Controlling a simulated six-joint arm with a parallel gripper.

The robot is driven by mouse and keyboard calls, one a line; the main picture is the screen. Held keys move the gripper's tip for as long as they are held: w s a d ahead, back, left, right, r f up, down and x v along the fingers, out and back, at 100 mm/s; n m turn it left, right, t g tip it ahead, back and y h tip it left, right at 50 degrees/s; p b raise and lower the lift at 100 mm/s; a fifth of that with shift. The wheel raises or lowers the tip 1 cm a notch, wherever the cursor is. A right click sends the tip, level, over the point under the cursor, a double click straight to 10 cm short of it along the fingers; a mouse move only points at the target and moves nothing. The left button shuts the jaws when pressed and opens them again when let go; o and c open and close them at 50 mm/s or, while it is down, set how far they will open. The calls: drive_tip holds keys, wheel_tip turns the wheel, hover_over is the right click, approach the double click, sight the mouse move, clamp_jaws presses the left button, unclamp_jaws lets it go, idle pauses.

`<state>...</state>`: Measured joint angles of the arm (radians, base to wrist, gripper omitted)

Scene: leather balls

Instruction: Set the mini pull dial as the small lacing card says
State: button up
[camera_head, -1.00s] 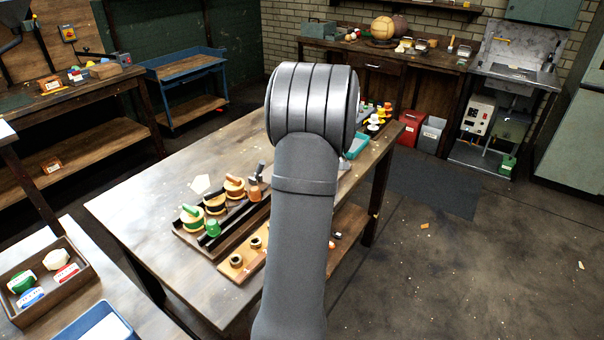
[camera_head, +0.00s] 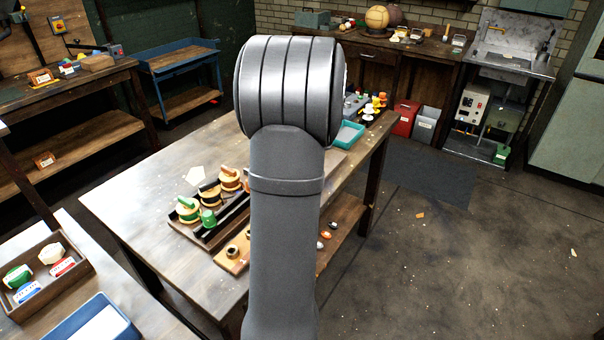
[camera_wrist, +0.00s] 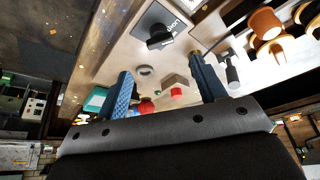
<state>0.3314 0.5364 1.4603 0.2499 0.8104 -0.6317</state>
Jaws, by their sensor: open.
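In the wrist view my gripper (camera_wrist: 161,66) has two blue ribbed fingers spread wide, with nothing held between them. Beyond the fingertips a black knob (camera_wrist: 160,40) sits on a dark square plate with white lettering on a pale board; it may be the mini pull dial, and its setting is unreadable. In the head view my arm hides the gripper and the dial.
The wooden table (camera_head: 135,190) holds a dark rack (camera_head: 213,232) with green and orange-topped pieces, and a teal tray (camera_head: 349,134). The table's left part is mostly clear.

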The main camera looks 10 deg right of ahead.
drive_tip(key=x, duration=0.8)
drive_tip(key=shift+w+a+f, duration=0.1)
drive_tip(key=shift+w+f, duration=0.05)
drive_tip(key=shift+f, duration=0.2)
drive_tip(key=c, duration=1)
drive_tip(key=shift+o, duration=0.2)
drive_tip(key=shift+n+y, duration=0.3)
drive_tip(key=shift+n, duration=0.4)
drive_tip(key=o, duration=1)
drive_tip(key=shift+c, duration=0.2)
drive_tip(key=v, duration=1.7)
drive_tip(key=shift+r, duration=0.25)
